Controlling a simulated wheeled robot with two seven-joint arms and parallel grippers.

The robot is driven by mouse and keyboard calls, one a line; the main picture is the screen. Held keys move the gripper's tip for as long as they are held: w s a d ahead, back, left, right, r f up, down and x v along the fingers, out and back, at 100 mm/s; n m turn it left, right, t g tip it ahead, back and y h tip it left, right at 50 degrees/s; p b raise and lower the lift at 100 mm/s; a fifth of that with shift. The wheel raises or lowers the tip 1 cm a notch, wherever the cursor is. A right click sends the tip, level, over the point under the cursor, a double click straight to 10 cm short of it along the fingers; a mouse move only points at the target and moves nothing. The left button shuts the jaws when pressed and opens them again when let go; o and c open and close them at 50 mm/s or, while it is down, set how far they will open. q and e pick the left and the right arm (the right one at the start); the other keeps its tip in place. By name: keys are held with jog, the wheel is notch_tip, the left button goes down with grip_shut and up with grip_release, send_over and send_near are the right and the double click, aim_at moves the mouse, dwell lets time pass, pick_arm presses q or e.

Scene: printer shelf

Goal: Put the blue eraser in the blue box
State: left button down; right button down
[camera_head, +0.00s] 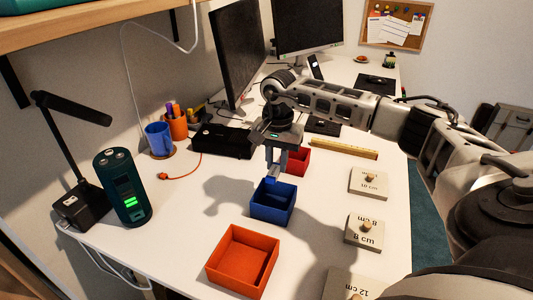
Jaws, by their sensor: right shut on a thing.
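The blue box (272,213) is a small open box standing on the white desk near the middle of the view. My right gripper (274,168) points down just above the box's back part. It is shut on the blue eraser (272,175), a small blue block held between its fingers. The eraser is over the box opening, and part of it overlaps the box's back rim in the view. Whether it touches the box I cannot tell. My left gripper is not in view.
An orange-red box (238,281) stands in front, and a red box (300,161) stands behind the gripper. Weight-like blocks (363,238) marked in cm line the right side. A dark green cylinder (122,187), blue cup (158,139) and black device (222,141) stand left.

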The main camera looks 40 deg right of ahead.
jog(key=shift+s+f+b, duration=0.25)
jog(key=shift+f+b, duration=0.15)
jog(key=shift+f, duration=0.15)
jog(key=shift+f+b, duration=0.6)
jog(key=shift+f, duration=0.2)
jog(key=shift+f+b, duration=0.85)
jog(key=shift+f, duration=0.4)
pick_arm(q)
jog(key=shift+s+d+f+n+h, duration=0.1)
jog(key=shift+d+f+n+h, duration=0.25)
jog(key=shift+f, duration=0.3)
pick_arm(e)
jog(key=shift+a+r, duration=0.1)
jog(key=c, duration=1.2)
grip_release()
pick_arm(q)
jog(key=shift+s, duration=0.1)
